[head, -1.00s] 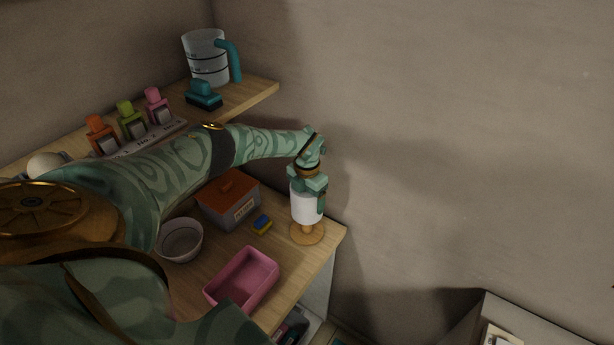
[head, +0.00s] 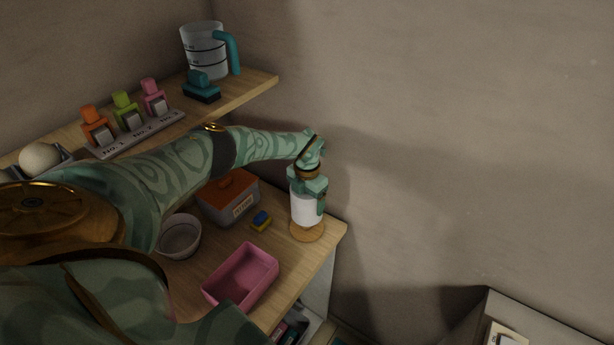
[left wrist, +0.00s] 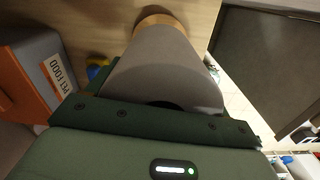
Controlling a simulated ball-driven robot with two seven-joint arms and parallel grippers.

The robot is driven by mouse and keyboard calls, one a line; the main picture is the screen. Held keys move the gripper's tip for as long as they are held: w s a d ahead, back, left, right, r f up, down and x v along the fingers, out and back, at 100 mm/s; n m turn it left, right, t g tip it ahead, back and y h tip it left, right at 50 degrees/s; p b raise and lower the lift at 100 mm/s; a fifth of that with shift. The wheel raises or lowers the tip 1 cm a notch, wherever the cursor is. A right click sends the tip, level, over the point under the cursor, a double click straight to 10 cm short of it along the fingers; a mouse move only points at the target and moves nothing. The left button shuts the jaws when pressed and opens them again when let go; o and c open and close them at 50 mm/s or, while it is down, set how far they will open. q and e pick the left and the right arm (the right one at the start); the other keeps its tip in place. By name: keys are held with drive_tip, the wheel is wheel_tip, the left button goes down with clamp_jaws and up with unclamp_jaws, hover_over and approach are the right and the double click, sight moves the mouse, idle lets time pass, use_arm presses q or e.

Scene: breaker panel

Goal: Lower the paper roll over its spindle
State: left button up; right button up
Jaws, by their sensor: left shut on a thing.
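The white paper roll (head: 306,208) is upright in the head view, over the round wooden base of the spindle (head: 308,233). Only a very small gap, if any, shows between the roll's lower end and the base; I cannot tell whether they touch. My left gripper (head: 308,188) is shut on the upper part of the roll. In the left wrist view the roll (left wrist: 168,68) runs away from the dark fingers (left wrist: 165,120) toward the wooden base (left wrist: 158,20). The spindle's post is hidden inside the roll. My right gripper is not in view.
The base stands near the right corner of the wooden counter. An orange-lidded grey box (head: 230,195), a blue and yellow sponge (head: 261,221), a pink tray (head: 241,277) and a bowl (head: 179,237) lie left of it.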

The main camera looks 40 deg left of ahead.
use_arm(q)
drive_tip(key=shift+f+b, duration=1.8)
drive_tip(key=shift+f, duration=0.45)
drive_tip(key=shift+r+p, duration=6.15)
drive_tip(key=shift+r, duration=0.6)
drive_tip(key=shift+a, duration=0.1)
drive_tip(key=shift+f+b, duration=1.7)
drive_tip(key=shift+f, duration=0.35)
